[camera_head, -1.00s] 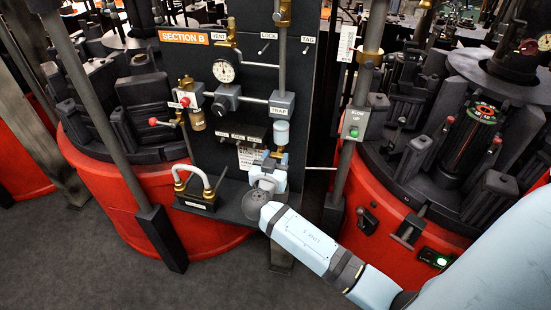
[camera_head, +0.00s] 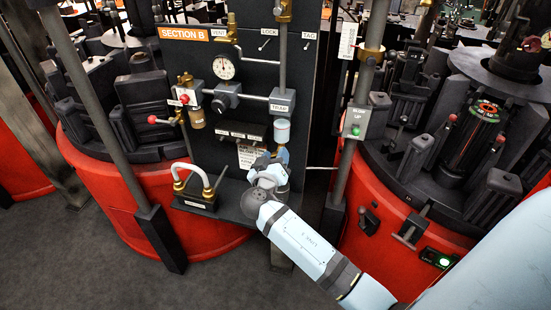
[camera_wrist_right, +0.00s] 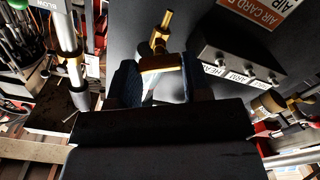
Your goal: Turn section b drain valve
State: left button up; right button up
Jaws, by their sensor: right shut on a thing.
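The section B panel (camera_head: 230,110) stands upright in the middle of the head view, with an orange SECTION B label (camera_head: 183,33). The drain valve is mostly hidden behind my right gripper (camera_head: 272,163) there, under the trap's pale blue bowl (camera_head: 282,131). In the right wrist view, the brass drain valve (camera_wrist_right: 160,62) shows between the two dark fingers of my right gripper (camera_wrist_right: 158,84). The fingers are shut on it; the exact contact is in shadow. My left gripper is in neither view.
A white looped pipe (camera_head: 190,167) stands on the ledge left of my right wrist. A black box with several labels (camera_head: 242,132) sits close to the gripper. A grey post with a green-button box (camera_head: 355,123) rises to the right. Red mould bases flank the panel.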

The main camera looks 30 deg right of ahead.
jog(key=n, duration=0.3)
jog(key=shift+r+n, duration=0.1)
jog(key=shift+n, duration=0.2)
pick_arm(q)
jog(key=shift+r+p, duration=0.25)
jog(key=shift+p, duration=0.25)
pick_arm(e)
jog(key=shift+n, duration=1.2)
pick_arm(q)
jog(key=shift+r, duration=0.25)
pick_arm(e)
jog(key=shift+w, duration=0.1)
jog(key=o, duration=0.9)
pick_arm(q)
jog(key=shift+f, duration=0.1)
pick_arm(e)
jog(key=shift+n, duration=0.3)
